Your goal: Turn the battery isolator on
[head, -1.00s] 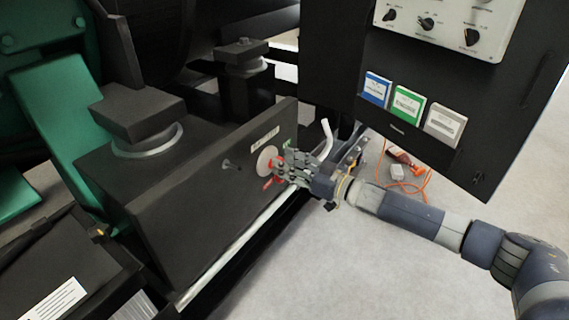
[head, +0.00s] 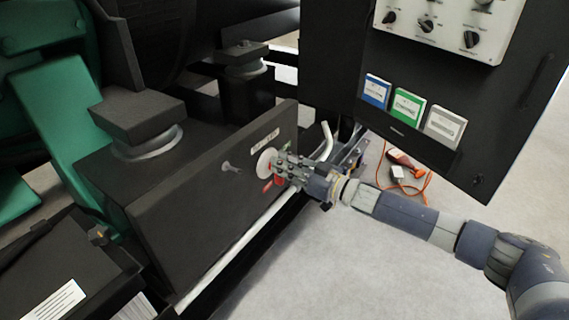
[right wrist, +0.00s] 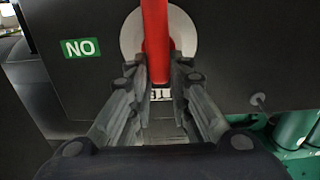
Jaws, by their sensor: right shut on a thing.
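The battery isolator is a red handle (head: 268,184) on a pale round disc (head: 265,162), set on the side of a black box (head: 205,205). My right gripper (head: 277,168) is at the disc, shut on the red handle, and hides part of it. In the right wrist view the red handle (right wrist: 155,28) runs upright between the two fingers of the gripper (right wrist: 158,75), in front of the pale disc (right wrist: 181,32). A green label (right wrist: 80,48) beside the disc reads "NO" in this view, which fits an upside-down "ON". My left gripper is not in view.
A black cabinet with a control panel (head: 440,25) and blue, green and white labels hangs close above my right arm. A small knob (head: 230,167) sticks out left of the disc. A red tool with an orange cable (head: 404,160) lies on the open grey floor.

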